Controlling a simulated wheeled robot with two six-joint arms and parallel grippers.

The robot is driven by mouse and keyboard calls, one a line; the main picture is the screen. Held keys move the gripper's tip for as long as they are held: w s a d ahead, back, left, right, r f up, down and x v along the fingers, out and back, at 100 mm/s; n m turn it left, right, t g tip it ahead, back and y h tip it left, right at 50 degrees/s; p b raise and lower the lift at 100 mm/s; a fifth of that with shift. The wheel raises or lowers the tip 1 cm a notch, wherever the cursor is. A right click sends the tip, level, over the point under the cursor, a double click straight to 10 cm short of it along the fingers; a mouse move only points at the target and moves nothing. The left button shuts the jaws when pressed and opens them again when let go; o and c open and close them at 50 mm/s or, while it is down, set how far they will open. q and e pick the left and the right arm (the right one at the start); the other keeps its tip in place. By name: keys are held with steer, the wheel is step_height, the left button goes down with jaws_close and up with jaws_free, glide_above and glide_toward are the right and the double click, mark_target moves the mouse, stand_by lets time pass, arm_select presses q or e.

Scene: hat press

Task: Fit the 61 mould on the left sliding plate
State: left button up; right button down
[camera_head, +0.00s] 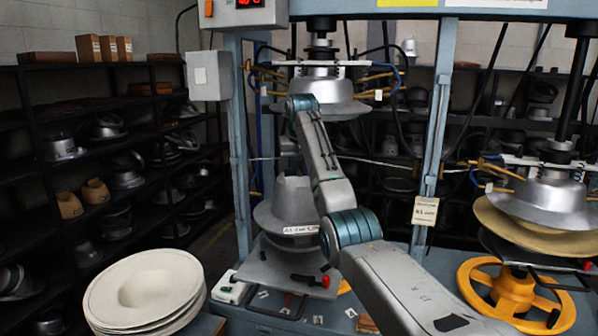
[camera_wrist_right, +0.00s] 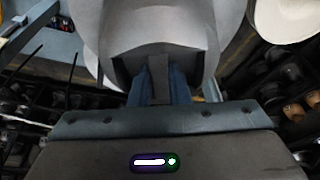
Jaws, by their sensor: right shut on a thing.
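The grey metal mould (camera_head: 278,216), with a crown and wide brim, is over the left sliding plate (camera_head: 262,268) in the head view. A small white label on its brim is too small to read surely. I cannot tell whether the mould touches the plate. In the right wrist view the mould (camera_wrist_right: 208,25) fills the top middle. My right gripper (camera_wrist_right: 160,80) is shut on a part of it there. In the head view my right arm hides that gripper. My left gripper is in neither view.
The upper press head (camera_head: 318,92) hangs above the mould, between blue posts. Pale hat bodies (camera_head: 145,288) are stacked at front left. A second press station (camera_head: 545,205) with a yellow wheel (camera_head: 480,300) stands at right. Shelves (camera_head: 90,160) of moulds line the back left.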

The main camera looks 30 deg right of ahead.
steer(key=shift+f+b, duration=0.8)
steer(key=shift+f, duration=0.65)
steer(key=shift+f+b, duration=0.65)
steer(key=shift+f, duration=0.6)
steer(key=shift+s+r+p, duration=0.1)
steer(key=shift+s+p, duration=0.05)
steer(key=shift+p, duration=0.15)
steer(key=shift+f, duration=0.65)
stand_by(0.8)
